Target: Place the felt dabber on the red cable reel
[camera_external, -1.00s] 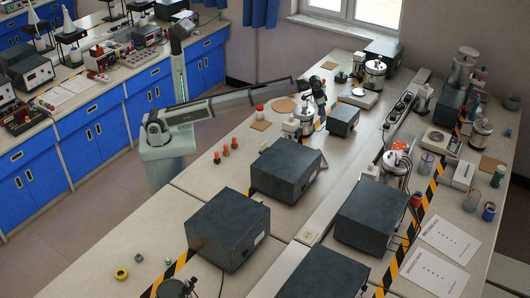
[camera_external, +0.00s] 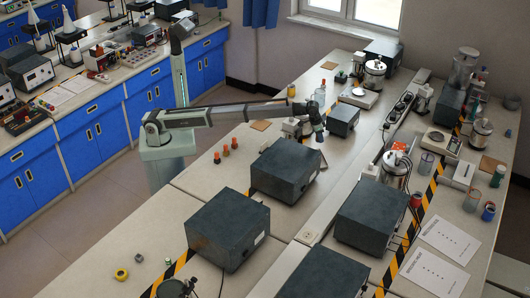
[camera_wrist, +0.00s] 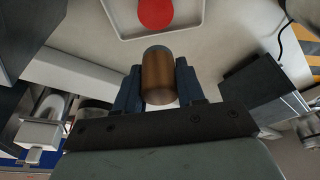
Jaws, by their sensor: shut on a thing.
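My gripper (camera_wrist: 159,88) is shut on a brown cylinder with a grey end, which I take to be the felt dabber (camera_wrist: 158,72); it sits between the two dark blue fingers. In the external view my gripper (camera_external: 319,137) hangs over the bench, left of a small dark box; what it holds is too small to make out there. A flat red disc (camera_wrist: 156,11) lies in a white tray (camera_wrist: 113,22) ahead of the fingers in the wrist view, apart from the cylinder. A red cylinder (camera_external: 416,200) stands on the right bench. I cannot tell which is the red cable reel.
A small dark box (camera_external: 343,121) stands just right of my gripper, and a large dark box (camera_external: 284,171) in front of it. Several orange-topped pieces (camera_external: 227,152) stand at left. A clear bottle (camera_external: 319,97) stands behind. Bench at front left is mostly free.

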